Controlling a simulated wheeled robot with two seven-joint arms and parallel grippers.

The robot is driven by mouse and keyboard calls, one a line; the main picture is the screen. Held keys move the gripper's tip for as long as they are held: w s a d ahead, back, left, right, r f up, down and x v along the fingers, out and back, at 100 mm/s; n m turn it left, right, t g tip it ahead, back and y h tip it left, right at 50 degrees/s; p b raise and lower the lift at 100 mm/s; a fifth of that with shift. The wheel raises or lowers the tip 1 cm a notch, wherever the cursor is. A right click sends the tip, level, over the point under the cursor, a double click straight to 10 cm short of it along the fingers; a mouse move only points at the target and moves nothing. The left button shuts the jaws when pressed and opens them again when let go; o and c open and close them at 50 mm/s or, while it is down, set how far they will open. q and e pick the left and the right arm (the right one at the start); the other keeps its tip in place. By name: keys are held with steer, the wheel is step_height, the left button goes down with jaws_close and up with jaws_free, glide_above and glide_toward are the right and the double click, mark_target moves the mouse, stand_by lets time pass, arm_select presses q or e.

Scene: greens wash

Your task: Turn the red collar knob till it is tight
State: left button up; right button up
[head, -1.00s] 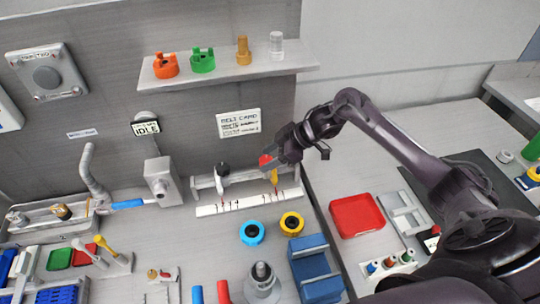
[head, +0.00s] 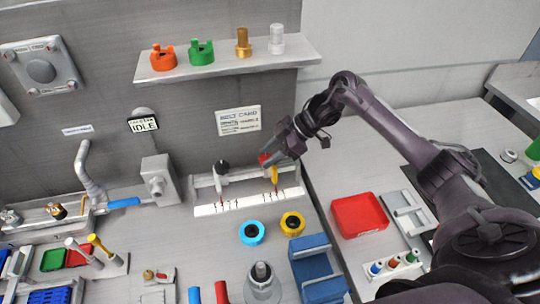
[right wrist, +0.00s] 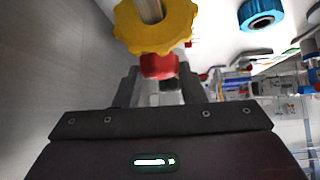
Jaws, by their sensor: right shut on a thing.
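The red collar knob (head: 264,159) sits at the right part of a grey rail fixture against the back panel. My right gripper (head: 273,156) is at the knob with its jaws shut on it, hiding part of it. In the right wrist view the red knob (right wrist: 158,66) lies between the fingers (right wrist: 160,85), right below a yellow toothed wheel (right wrist: 155,35). A yellow part (head: 275,173) of the fixture hangs below the gripper in the head view. I cannot read from the frames how tight the knob is. My left gripper is not in view.
A black knob (head: 222,167) stands on the same fixture, above a white marked scale strip (head: 246,203). Blue (head: 252,233) and yellow (head: 292,224) rings lie in front. A red tray (head: 359,215) is at the right. A shelf (head: 228,64) hangs above.

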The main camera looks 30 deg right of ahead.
steer(key=o, duration=1)
steer(key=b+v, duration=0.1)
steer(key=v, duration=0.7)
steer(key=shift+b, duration=0.4)
steer(key=shift+f, duration=0.1)
